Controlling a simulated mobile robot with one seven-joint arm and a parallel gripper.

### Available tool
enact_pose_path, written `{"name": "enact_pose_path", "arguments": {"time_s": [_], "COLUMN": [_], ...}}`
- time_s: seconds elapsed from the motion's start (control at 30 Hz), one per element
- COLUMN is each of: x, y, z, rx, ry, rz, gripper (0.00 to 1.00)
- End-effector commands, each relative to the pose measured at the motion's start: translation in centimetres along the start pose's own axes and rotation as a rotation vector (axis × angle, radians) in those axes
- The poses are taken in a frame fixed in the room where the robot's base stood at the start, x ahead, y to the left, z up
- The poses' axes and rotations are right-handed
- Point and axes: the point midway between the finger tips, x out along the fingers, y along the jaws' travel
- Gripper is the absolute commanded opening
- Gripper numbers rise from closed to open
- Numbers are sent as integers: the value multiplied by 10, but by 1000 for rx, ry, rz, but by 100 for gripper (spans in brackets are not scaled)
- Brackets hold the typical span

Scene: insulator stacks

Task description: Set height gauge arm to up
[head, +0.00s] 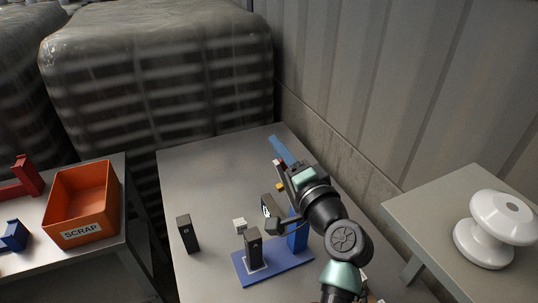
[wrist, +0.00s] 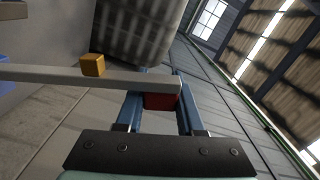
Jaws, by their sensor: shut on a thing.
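The height gauge has a blue base (head: 285,279) and a blue post (head: 298,238) on the table. Its pale grey arm (wrist: 50,74) crosses the wrist view from the left, carries a small orange block (wrist: 93,65) and ends in a red tip (wrist: 162,101). My gripper (head: 280,150) is above the table, past the post, with its blue fingers (wrist: 163,76) shut on the red tip. The red tip also shows beside the gripper in the head view. My arm hides part of the gauge, so its exact tilt is hard to tell.
A dark block (head: 254,250) stands on the gauge base, and another dark block (head: 187,234) stands left of it. A small white block (head: 240,225) sits behind. An orange SCRAP bin (head: 84,205) is left; a white insulator (head: 494,230) is right. A wall (head: 400,90) runs along the right.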

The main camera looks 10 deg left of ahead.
Motion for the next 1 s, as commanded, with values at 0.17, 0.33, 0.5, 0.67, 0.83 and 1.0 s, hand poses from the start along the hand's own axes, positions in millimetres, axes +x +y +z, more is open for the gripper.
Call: {"name": "enact_pose_path", "arguments": {"time_s": [0.17, 0.33, 0.5, 0.67, 0.83, 1.0], "x": [0, 0, 0, 0, 0, 0], "y": [0, 1, 1, 1, 1, 1], "z": [-8, -9, -10, -10, -9, -9], "rx": [39, 51, 51, 50, 50, 50], "ry": [3, 3, 3, 3, 3, 2], "rz": [-1, -1, 0, 0, 0, 0], "gripper": [0, 0, 0, 41, 68, 68]}}
